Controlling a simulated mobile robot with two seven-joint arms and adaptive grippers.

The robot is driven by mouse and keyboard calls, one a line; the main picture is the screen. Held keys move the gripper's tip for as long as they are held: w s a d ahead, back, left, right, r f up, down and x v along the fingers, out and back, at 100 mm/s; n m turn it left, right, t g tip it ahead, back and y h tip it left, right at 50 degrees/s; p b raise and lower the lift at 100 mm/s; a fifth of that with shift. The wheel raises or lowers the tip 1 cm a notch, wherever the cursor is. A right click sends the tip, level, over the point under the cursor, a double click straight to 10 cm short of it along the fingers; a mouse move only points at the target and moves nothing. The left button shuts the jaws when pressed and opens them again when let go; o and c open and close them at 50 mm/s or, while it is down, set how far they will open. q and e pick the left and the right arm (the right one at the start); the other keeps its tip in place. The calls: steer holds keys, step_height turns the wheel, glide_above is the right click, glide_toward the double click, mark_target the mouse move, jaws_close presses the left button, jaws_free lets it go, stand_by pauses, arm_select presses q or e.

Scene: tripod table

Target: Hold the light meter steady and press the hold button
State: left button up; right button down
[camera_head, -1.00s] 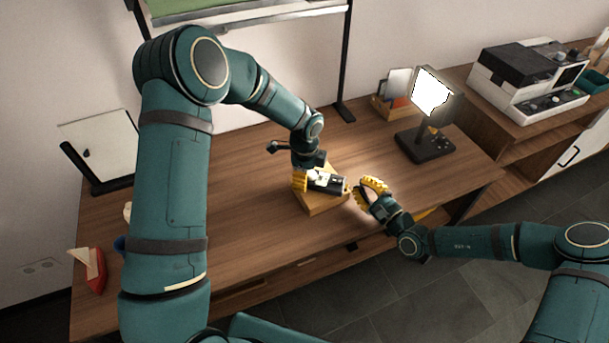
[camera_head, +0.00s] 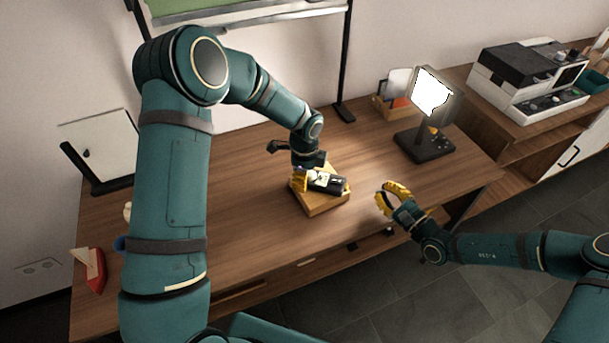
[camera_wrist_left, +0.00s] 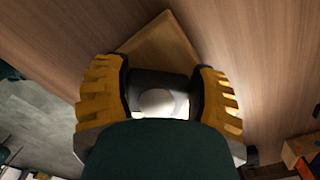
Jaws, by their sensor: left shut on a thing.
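The light meter (camera_head: 328,183) is a dark device with a pale face, lying at the wooden block (camera_head: 323,205) in the middle of the desk. My left gripper (camera_head: 301,180) is shut on its left end. In the left wrist view the two yellow fingers (camera_wrist_left: 158,95) stand on both sides of the dark meter body with a white round dome (camera_wrist_left: 157,102). The wooden block also shows behind it there (camera_wrist_left: 160,45). My right gripper (camera_head: 391,197) has yellow fingers and is to the right of the meter, apart from it and empty. The hold button is too small to make out.
A lit lamp panel (camera_head: 431,92) on a black base (camera_head: 424,145) stands right of the meter on the desk (camera_head: 250,235). A card holder (camera_head: 392,105) is behind it. A red object (camera_head: 94,270) lies at the far left. The desk between meter and lamp is clear.

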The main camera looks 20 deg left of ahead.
arm_select(q)
steer(key=o, duration=1.4)
